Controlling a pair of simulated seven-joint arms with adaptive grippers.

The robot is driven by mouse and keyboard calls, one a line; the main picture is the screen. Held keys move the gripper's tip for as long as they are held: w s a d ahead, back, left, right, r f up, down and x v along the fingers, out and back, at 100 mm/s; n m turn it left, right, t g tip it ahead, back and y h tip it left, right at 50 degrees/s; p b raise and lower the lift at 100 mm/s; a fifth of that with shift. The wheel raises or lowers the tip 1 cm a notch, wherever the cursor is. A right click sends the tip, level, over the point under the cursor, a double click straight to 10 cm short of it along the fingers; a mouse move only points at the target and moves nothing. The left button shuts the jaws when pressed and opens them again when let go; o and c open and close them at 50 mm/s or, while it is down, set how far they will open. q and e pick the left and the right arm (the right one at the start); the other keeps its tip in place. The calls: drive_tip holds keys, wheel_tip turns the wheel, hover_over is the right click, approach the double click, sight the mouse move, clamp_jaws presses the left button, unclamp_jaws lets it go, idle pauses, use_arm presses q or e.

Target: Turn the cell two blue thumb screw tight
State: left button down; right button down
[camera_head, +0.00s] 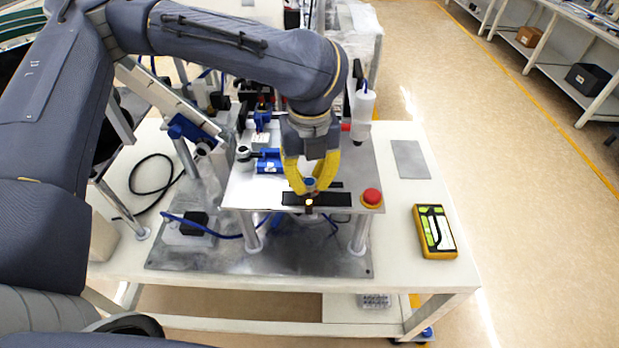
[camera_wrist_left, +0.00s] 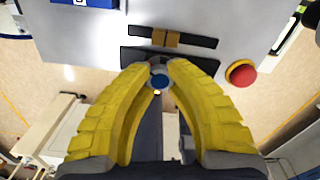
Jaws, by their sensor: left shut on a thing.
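The blue thumb screw (camera_wrist_left: 160,82) shows between my yellow fingertips in the left wrist view. It stands at the front of the raised metal plate (camera_head: 240,192), beside a black bar (camera_head: 335,200). My left gripper (camera_head: 310,186) points down over it and is shut on it, one finger on each side. In the left wrist view the fingertips (camera_wrist_left: 160,72) meet around the screw's head. The screw's lower part is hidden. My right gripper is not in view.
A red emergency button (camera_head: 371,197) sits just right of the gripper on the plate. A blue block (camera_head: 268,161) stands behind left. A yellow-framed handheld device (camera_head: 434,231) and a grey pad (camera_head: 409,159) lie on the white table (camera_head: 455,275). Cables run at left.

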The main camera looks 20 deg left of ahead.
sight(310, 182)
use_arm(q)
drive_tip(key=shift+m, duration=0.6)
drive_tip(key=c, duration=1.1)
unclamp_jaws()
drive_tip(key=shift+r, duration=0.1)
wheel_tip(310, 182, up, 12)
